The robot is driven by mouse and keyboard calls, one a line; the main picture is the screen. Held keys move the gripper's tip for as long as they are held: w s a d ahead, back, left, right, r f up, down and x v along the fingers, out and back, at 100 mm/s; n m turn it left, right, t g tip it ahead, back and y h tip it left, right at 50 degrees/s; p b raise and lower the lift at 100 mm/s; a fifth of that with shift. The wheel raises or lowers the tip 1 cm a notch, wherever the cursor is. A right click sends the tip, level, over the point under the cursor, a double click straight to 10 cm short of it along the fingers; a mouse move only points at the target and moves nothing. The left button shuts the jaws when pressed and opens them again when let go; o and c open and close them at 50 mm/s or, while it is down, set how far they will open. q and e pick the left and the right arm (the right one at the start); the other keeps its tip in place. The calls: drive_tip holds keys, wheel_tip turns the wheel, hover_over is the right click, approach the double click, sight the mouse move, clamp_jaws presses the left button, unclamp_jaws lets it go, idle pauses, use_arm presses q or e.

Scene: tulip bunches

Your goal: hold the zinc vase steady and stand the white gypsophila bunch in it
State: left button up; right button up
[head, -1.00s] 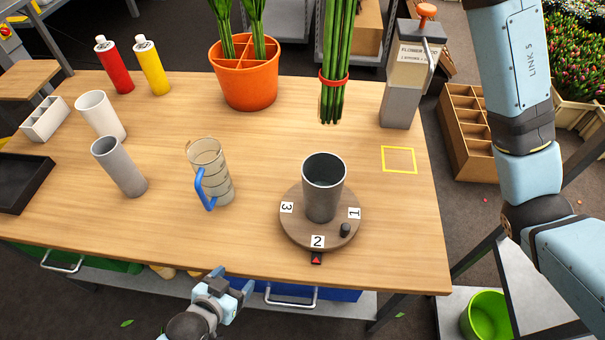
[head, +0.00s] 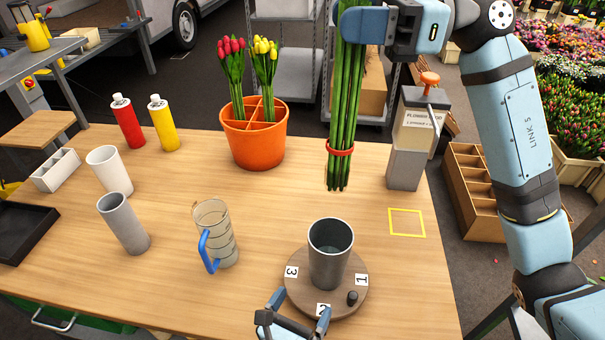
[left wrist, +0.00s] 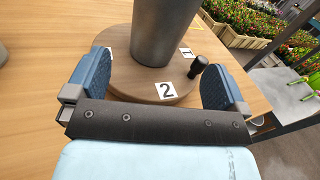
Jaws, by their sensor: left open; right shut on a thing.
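The grey zinc vase (head: 329,265) stands upright on a round wooden turntable (head: 295,293) near the table's front edge. It also shows in the left wrist view (left wrist: 160,35), beyond and between my open fingers. My left gripper (head: 299,304) is open at the turntable's near side, apart from the vase. My right gripper (head: 362,25) is shut on a bunch of green stems (head: 345,110) with a red band. The bunch hangs upright, stem ends down, behind the vase in the picture. Its flower heads are out of view, so their colour cannot be seen.
A clear jug (head: 221,235) with a blue handle stands left of the vase. An orange pot (head: 253,147) with tulips stands behind. A grey dispenser (head: 405,165) and a yellow outlined square (head: 407,223) are at the right. The table between jug and bunch is clear.

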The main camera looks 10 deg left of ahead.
sight(321, 273)
use_arm(q)
drive_tip(key=shift+m, duration=0.4)
drive_tip(key=x, duration=1.1)
drive_tip(key=shift+w+d+r, duration=0.2)
drive_tip(key=shift+w+d, duration=0.05)
drive_tip(key=shift+d, duration=0.05)
use_arm(e)
drive_tip(key=shift+s+a+r, duration=0.1)
drive_tip(key=shift+s, duration=0.1)
use_arm(q)
drive_tip(key=shift+c, duration=0.5)
drive_tip(key=c, duration=0.9)
drive_tip(key=shift+o, duration=0.2)
use_arm(e)
wheel_tip(321, 273, down, 9)
drive_tip(key=shift+f, duration=0.1)
